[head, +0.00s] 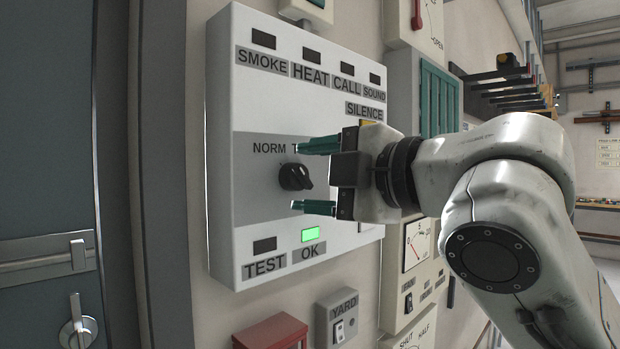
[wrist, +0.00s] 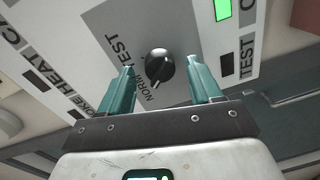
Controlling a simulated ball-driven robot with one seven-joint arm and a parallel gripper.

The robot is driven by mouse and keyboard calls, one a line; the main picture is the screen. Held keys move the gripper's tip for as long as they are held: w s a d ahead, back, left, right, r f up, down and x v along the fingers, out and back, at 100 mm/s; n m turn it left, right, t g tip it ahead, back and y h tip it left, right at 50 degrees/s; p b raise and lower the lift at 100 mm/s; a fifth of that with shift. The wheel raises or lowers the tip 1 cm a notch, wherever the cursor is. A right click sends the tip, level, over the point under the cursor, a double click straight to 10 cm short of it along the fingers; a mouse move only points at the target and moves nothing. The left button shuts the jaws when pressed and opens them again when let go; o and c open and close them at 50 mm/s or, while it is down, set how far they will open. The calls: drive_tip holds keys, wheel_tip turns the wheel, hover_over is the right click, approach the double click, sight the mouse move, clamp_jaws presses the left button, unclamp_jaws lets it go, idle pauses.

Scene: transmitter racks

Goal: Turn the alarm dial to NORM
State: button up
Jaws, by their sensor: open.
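The alarm dial (head: 296,177) is a round black knob with a raised grip, on a grey band of the white alarm panel (head: 225,232). NORM is printed at its upper left, and a label starting with T, partly covered by a finger, is beside it. The wrist view shows the dial (wrist: 160,68) with NORM and TEST next to it. A small pale mark shows at its lower edge there; I cannot tell exactly where it points. My gripper (head: 299,177) is open, with one teal finger above the dial and one below. In the wrist view, the gripper (wrist: 161,68) has the dial between its fingertips, apart from both.
A green lamp (head: 311,234) is lit above OK. SMOKE, HEAT, CALL and SOUND lamps are dark. A YARD switch (head: 338,327) and a red box (head: 270,333) sit below the panel. A dark door (head: 45,150) is at left; gauges are behind my arm.

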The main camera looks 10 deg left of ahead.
drive_tip(key=b+v, duration=0.1)
drive_tip(key=v, duration=0.9)
drive_tip(key=w+d+f+m+t+h, duration=0.15)
drive_tip(key=d+f+m, duration=0.3)
drive_tip(key=f, duration=0.45)
drive_tip(key=w+d+f+m+h+p, duration=0.1)
drive_tip(key=w+d+f+m+h, duration=0.3)
drive_tip(key=f, duration=0.5)
drive_tip(key=w+d+f+m+h, duration=0.1)
drive_tip(key=d+f+m, duration=0.1)
drive_tip(key=f+m, duration=0.55)
drive_tip(key=s+d+f+m+g+h+p, duration=0.15)
drive_tip(key=s+f, duration=0.25)
drive_tip(key=f, duration=0.6)
drive_tip(key=s+d+f+m+g+h, duration=0.1)
drive_tip(key=s+d+f+m+g, duration=0.2)
drive_tip(key=f, duration=0.8)
drive_tip(key=s+d+f+m+g+h, duration=0.1)
drive_tip(key=s+d+f+m+g, duration=0.1)
drive_tip(key=s+f, duration=0.4)
drive_tip(key=s+d+f+m+g+h, duration=0.2)
drive_tip(key=s+d+f, duration=0.2)
drive_tip(key=s, duration=0.8)
drive_tip(key=s+d+f+m+g+h, duration=0.2)
drive_tip(key=s+d+f, duration=0.1)
drive_tip(key=s+f, duration=0.4)
drive_tip(key=s, duration=0.3)
drive_tip(key=shift+f+p, duration=0.35)
